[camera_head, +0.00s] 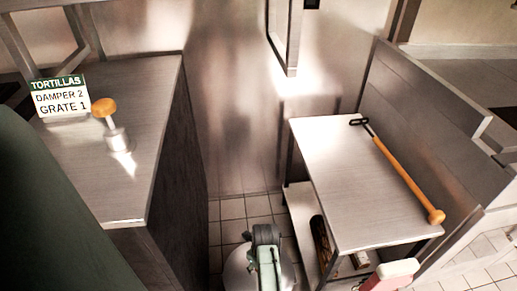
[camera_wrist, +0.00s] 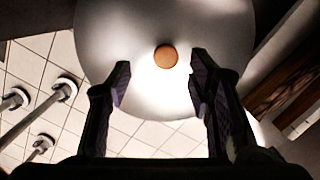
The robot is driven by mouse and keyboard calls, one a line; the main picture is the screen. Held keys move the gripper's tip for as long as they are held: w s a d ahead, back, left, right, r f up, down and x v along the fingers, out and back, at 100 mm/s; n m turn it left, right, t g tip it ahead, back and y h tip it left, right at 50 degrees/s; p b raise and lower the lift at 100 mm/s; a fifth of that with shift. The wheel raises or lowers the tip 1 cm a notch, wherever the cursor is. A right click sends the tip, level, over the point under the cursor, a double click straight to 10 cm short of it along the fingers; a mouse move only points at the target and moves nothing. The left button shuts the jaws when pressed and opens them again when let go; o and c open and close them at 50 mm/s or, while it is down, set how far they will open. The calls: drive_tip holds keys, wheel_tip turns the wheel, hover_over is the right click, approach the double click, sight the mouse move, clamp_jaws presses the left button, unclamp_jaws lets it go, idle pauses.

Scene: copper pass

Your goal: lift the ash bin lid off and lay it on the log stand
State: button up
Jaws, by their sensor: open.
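The ash bin lid (camera_wrist: 120,35) is a round, pale metal disc with a small brown-orange knob (camera_wrist: 166,56) at its middle. In the head view the lid (camera_head: 238,275) shows at the bottom centre, low in the gap between the counters, partly covered by my arm. My gripper (camera_wrist: 160,70) is open, its dark fingers to either side of the knob in the wrist view, with nothing between them. I cannot tell its height above the lid. The bin's body is hidden. The log stand (camera_head: 335,185) is the metal-topped table at right, with dark logs (camera_head: 322,245) on its lower shelf.
A long orange-handled tool (camera_head: 405,178) lies along the stand's right side; its top is bare at left. The left counter (camera_head: 150,120) carries a sign (camera_head: 60,97) and an orange-knobbed metal piece (camera_head: 116,138). A red and white object (camera_head: 390,275) is at lower right.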

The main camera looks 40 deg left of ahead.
drive_tip(key=f, duration=0.5)
drive_tip(key=shift+w+a+f+p, duration=0.3)
drive_tip(key=shift+w, duration=0.05)
clamp_jaws()
idle(0.3)
idle(0.4)
